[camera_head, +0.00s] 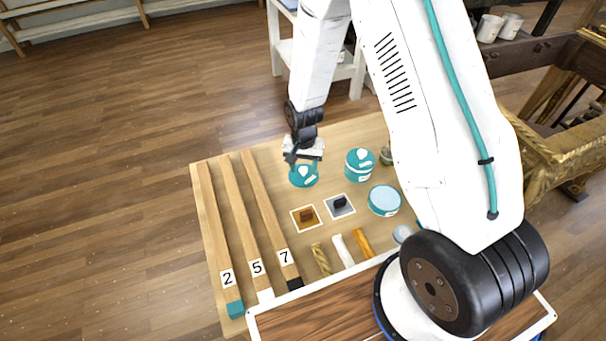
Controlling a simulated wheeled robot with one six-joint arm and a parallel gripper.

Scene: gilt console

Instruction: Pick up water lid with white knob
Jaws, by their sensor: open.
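The fingers partly hide the lid's top. A second teal round piece with a white knob and a small white label (360,164) stands to the right, apart from my gripper. A teal round container with a pale blue top (384,200) sits in front of it, to the lower right.
Long wooden strips marked 2, 5 and 7 (262,215) lie at the board's left. Several short rods (342,249) lie nearer. My arm hides the board's right side.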

